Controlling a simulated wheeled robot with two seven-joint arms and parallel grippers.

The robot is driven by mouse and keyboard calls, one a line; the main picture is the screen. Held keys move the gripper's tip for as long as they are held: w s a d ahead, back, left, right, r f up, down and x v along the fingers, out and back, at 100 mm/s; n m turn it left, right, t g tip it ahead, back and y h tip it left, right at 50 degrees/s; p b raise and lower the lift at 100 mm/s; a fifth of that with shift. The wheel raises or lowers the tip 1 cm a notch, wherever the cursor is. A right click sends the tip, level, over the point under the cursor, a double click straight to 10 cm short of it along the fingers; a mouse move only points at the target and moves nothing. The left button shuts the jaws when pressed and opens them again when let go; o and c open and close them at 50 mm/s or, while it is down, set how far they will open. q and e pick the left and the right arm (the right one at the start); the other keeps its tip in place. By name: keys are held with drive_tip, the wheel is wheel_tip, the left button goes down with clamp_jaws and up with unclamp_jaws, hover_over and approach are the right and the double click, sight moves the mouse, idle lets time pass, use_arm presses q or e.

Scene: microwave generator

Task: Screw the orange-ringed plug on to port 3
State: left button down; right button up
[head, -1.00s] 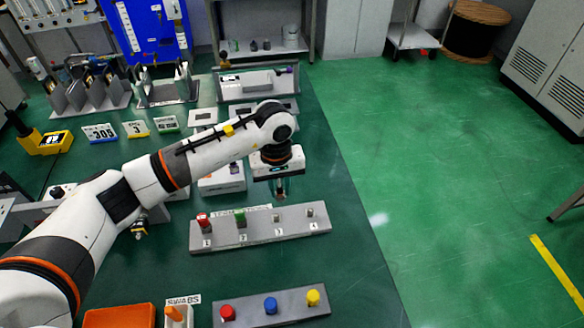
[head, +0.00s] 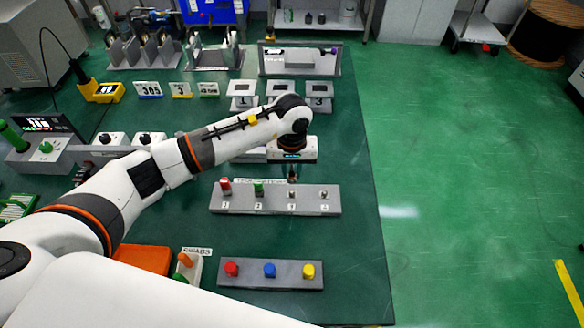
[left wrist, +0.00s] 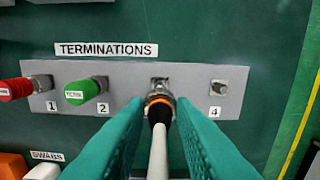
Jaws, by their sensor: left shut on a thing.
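The terminations strip (head: 225,206) is a grey bar with several numbered ports. It also shows in the left wrist view (left wrist: 205,75). Red and green caps sit on ports 1 and 2. Port 4 (left wrist: 218,87) is bare. My left gripper (head: 292,177) points down just behind the strip near port 3 (head: 292,194). In the left wrist view its teal fingers (left wrist: 158,118) are shut on the plug (left wrist: 159,100), which has an orange ring, a black body and a white cable. The plug lines up with port 3 (left wrist: 159,82) and partly hides it. I cannot tell whether they touch.
A grey bar with red, blue and yellow knobs (head: 269,270) lies in front. A swabs holder (head: 193,266) and orange tray (head: 143,260) stand front left. The table is clear right of the strip.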

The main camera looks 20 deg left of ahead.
use_arm(q)
drive_tip(key=shift+f+b, duration=0.3)
drive_tip(key=shift+f, duration=0.45)
drive_tip(key=shift+f+b, duration=1)
drive_tip(key=shift+f, duration=0.9)
drive_tip(key=shift+b, duration=0.3)
drive_tip(key=shift+b, duration=0.35)
drive_tip(key=shift+b, duration=0.3)
